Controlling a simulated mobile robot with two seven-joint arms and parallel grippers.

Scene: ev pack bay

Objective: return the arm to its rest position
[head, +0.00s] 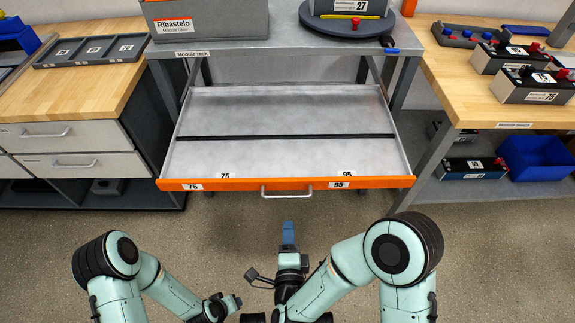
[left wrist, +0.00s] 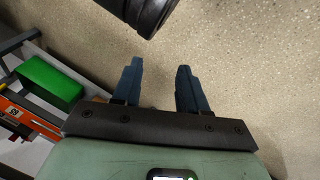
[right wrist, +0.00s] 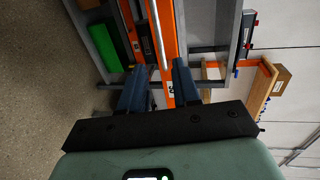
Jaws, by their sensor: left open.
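My right gripper (head: 288,228) points forward below the open drawer's handle in the head view. In the right wrist view its two blue fingers (right wrist: 160,75) stand apart with nothing held between them. My left gripper (head: 234,302) is low in the head view, left of the right one. In the left wrist view its fingers (left wrist: 157,70) are apart and empty, over bare floor. The drawer (head: 285,158) is pulled out and empty, with an orange front and a silver handle (head: 287,193). A gap shows between the handle and my right fingertips.
A wooden bench with batteries (head: 535,85) stands on the right, a blue bin (head: 533,165) beneath it. A wooden bench with drawers (head: 75,135) stands on the left. A grey Ribastelo case (head: 205,18) sits on the rack. The floor (head: 220,220) before the drawer is clear.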

